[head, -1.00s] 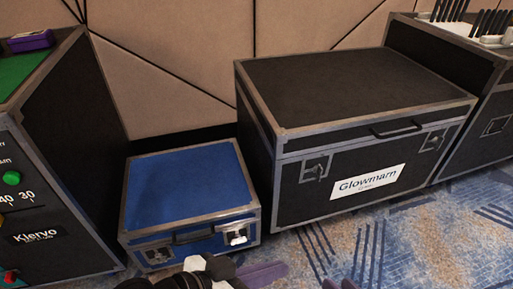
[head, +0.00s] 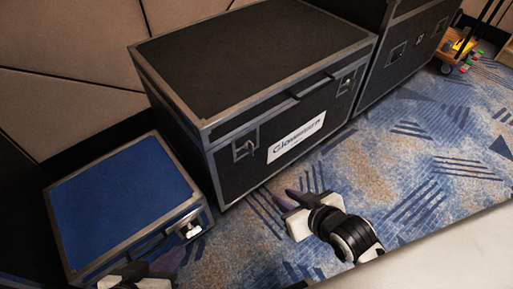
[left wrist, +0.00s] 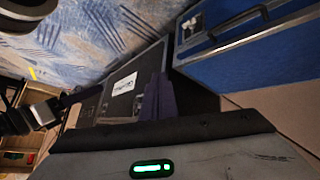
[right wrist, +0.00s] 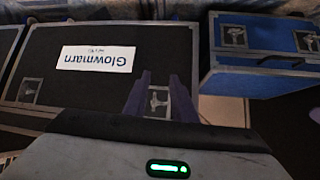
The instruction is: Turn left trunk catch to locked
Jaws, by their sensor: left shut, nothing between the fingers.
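The black Glowmarn trunk (head: 255,60) stands on the carpet, its white label (head: 297,138) on the front. Its left catch (head: 245,146) is a metal plate with a small handle; I cannot tell its turn clearly. The right catch (head: 346,82) is farther along the front. My right gripper (head: 292,200) is open in front of the trunk, apart from it. In the right wrist view, the left catch (right wrist: 158,101) shows between its fingers (right wrist: 158,97). My left gripper (head: 158,266) is at the bottom left near the blue case, its fingers shut (left wrist: 158,97) and empty.
A blue case (head: 125,195) with metal edges and a catch (head: 190,230) stands left of the trunk. Another black case (head: 405,45) stands right of it. A wooden trolley (head: 462,50) is at the far right. The patterned carpet (head: 410,150) in front is free.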

